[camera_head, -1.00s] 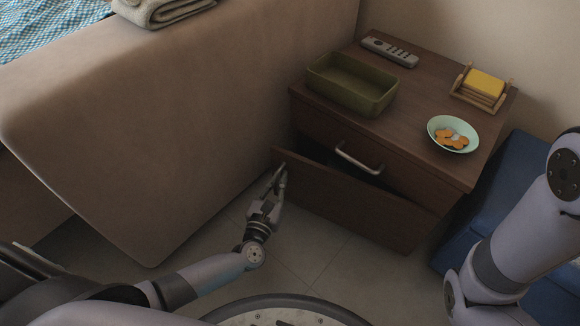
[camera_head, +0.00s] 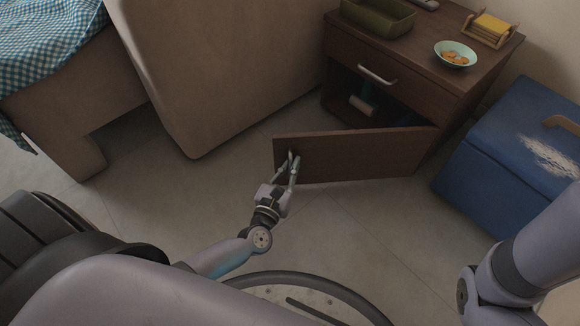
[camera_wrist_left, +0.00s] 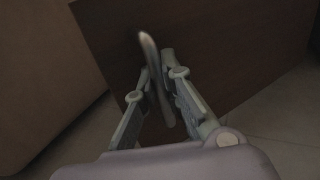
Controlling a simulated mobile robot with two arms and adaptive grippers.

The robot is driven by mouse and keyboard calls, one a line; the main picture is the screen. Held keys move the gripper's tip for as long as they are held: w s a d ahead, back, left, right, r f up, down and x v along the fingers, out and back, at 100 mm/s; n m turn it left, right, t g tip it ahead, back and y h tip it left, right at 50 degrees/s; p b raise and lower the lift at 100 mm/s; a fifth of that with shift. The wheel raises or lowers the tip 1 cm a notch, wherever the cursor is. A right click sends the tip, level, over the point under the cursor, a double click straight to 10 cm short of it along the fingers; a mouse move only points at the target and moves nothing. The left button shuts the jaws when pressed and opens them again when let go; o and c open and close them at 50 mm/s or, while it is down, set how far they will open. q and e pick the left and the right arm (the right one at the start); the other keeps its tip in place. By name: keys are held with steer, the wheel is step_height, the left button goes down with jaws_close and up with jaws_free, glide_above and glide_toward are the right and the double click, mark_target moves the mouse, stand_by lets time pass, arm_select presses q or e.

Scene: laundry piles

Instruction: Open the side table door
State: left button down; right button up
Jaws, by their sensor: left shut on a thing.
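The brown wooden side table (camera_head: 440,88) stands at the upper right in the head view. Its lower door (camera_head: 350,157) stands swung well out, and the dark compartment behind it shows. My left gripper (camera_head: 293,160) is at the door's free left end, shut on the door's metal handle. The left wrist view shows the handle (camera_wrist_left: 150,60) between the two fingers, against the dark door (camera_wrist_left: 220,60). The drawer above, with its metal handle (camera_head: 377,74), is closed. My right arm shows at the right edge, but its gripper is out of view.
A blue chest (camera_head: 490,160) stands right of the side table. A beige sofa or bed side (camera_head: 200,70) is at the left. An olive tray (camera_head: 378,25) and a mint bowl (camera_head: 440,52) are on the tabletop. The tiled floor (camera_head: 340,220) before the door is clear.

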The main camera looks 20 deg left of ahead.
arm_select(q)
steer(key=shift+s+d, duration=0.15)
steer(key=shift+s, duration=0.3)
steer(key=c, duration=2)
jaws_free()
steer(key=shift+c, duration=0.2)
steer(key=shift+o, duration=0.4)
